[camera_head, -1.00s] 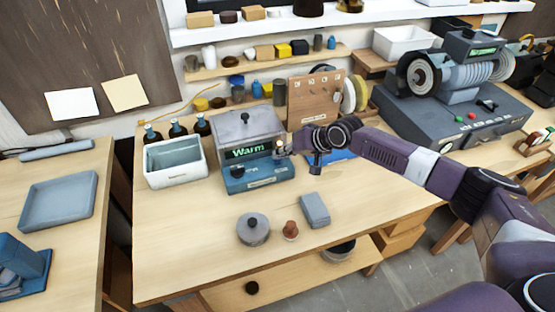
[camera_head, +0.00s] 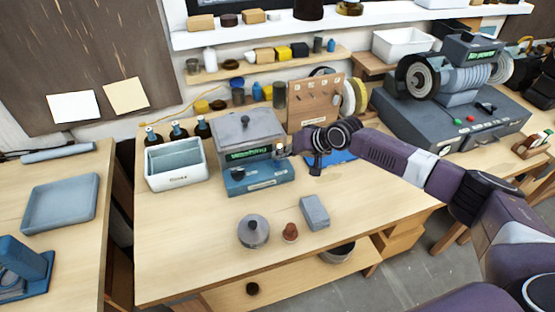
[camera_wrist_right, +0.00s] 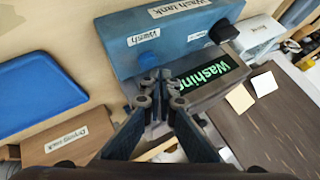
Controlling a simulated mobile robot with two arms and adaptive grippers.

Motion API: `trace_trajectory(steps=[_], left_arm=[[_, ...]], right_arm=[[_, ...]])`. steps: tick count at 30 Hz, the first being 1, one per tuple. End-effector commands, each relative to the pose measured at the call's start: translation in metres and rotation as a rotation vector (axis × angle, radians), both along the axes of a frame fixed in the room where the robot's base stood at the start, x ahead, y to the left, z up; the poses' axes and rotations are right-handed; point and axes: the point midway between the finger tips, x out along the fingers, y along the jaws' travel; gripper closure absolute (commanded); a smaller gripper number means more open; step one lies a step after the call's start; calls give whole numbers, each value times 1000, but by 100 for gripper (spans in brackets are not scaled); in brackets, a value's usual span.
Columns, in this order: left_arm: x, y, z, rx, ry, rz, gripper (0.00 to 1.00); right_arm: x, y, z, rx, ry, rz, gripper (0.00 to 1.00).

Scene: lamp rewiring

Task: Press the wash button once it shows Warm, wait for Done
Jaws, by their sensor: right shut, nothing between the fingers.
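The wash tank (camera_head: 258,177) is a blue-fronted box with a grey lid and a black knob, at the back of the middle table. Its green display (camera_head: 249,154) reads "Washing", and the same word shows in the right wrist view (camera_wrist_right: 213,75). My right gripper (camera_head: 284,148) is shut and empty at the right end of the tank's front, beside the display. In the right wrist view its fingertips (camera_wrist_right: 162,77) are together at the tank front, near the "Wash" label (camera_wrist_right: 143,37). My left gripper is not in view.
A white bin (camera_head: 176,167) stands left of the tank, with dark bottles behind it. A lidded grey pot (camera_head: 253,232), a small brown piece (camera_head: 290,232) and a grey block (camera_head: 314,212) stand in front. A pegboard (camera_head: 315,100) stands behind my right gripper.

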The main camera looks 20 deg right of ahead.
Motion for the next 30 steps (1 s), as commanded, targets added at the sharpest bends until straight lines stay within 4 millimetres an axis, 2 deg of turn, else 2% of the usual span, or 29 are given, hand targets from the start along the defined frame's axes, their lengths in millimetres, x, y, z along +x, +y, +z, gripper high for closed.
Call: trace_trajectory(steps=[14, 27, 30], left_arm=[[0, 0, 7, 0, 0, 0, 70], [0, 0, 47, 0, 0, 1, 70], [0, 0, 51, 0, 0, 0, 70]], right_arm=[[0, 0, 8, 1, -1, 0, 100], [0, 0, 51, 0, -1, -1, 100], [0, 0, 55, 0, 0, 0, 100]])
